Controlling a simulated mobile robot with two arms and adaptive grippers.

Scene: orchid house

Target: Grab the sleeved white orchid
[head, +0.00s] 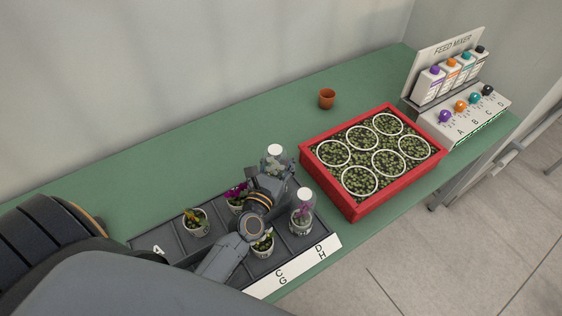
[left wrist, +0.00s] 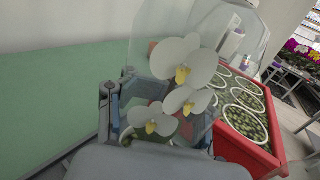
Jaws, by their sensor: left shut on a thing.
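The sleeved white orchid (head: 275,152) stands at the back right of the dark lettered tray (head: 172,240), its clear sleeve showing above my gripper in the head view. In the left wrist view its white blooms with yellow centres (left wrist: 190,62) fill the middle, inside the clear sleeve. My left gripper (head: 274,174) is shut on it, with the fingers to either side in the left wrist view. Its pot is hidden behind my gripper. I cannot tell whether it is lifted. My right gripper is not in view.
Another sleeved orchid (head: 302,215) stands close by at the tray's right. Unsleeved plants stand around my arm: one at left (head: 195,222), a magenta one (head: 236,194), one in front (head: 262,244). A red planter (head: 357,212), small terracotta pot (head: 327,99) and feed mixer (head: 465,116) lie beyond.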

